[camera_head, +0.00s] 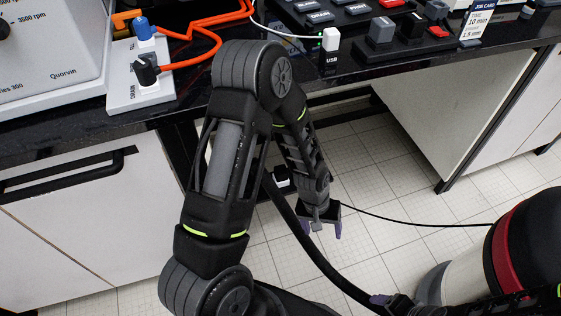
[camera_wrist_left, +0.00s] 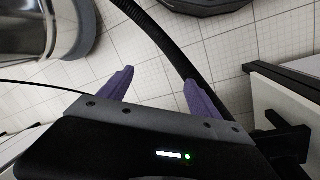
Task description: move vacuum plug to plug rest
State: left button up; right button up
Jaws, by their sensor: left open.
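My left gripper (camera_head: 321,228) hangs low over the tiled floor, open and empty; its two purple fingers show apart in the left wrist view (camera_wrist_left: 160,92). The vacuum (camera_head: 500,255), black-topped with a red band, stands at the right. Its thin black cord (camera_head: 410,220) runs left and passes behind my left gripper. A small white-and-black piece (camera_head: 281,178) sits below the bench behind my arm; I cannot tell whether it is the vacuum plug or a socket. No plug rest can be made out.
A thick black hose (camera_head: 320,262) curves across the floor beside my left arm; it also shows in the wrist view (camera_wrist_left: 165,45). The dark bench (camera_head: 200,95) holds a socket strip (camera_head: 125,90) with blue and black plugs on orange cords. Open tiled floor lies between bench and vacuum.

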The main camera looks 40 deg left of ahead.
pick_arm(q)
jog(key=s+d+r+m+h+p, duration=0.1)
jog(key=s+d+r+p, duration=0.3)
jog(key=s+d+p, duration=0.1)
jog(key=shift+s+d+r+m+p, duration=0.25)
jog(key=shift+s+r+m+p, duration=0.05)
jog(key=shift+s+p, duration=0.55)
pick_arm(e)
notch_tip(320, 180, up, 8)
jog(key=shift+w+a, duration=0.2)
jog(key=shift+a, duration=0.1)
jog(key=shift+c, duration=0.4)
pick_arm(q)
jog(key=shift+m+h, duration=0.3)
jog(key=shift+m, duration=0.2)
jog(key=s+d, duration=0.2)
jog(key=s, duration=0.1)
jog(key=s+d, duration=0.2)
jog(key=shift+s+f, duration=0.2)
jog(key=shift+f, duration=0.15)
pick_arm(e)
jog(key=shift+n+g, duration=0.3)
jog(key=shift+g, duration=0.2)
jog(key=s, duration=0.1)
jog(key=s+a, duration=0.2)
jog(key=s, duration=0.1)
jog(key=shift+f, duration=0.2)
jog(key=shift+c, duration=1.3)
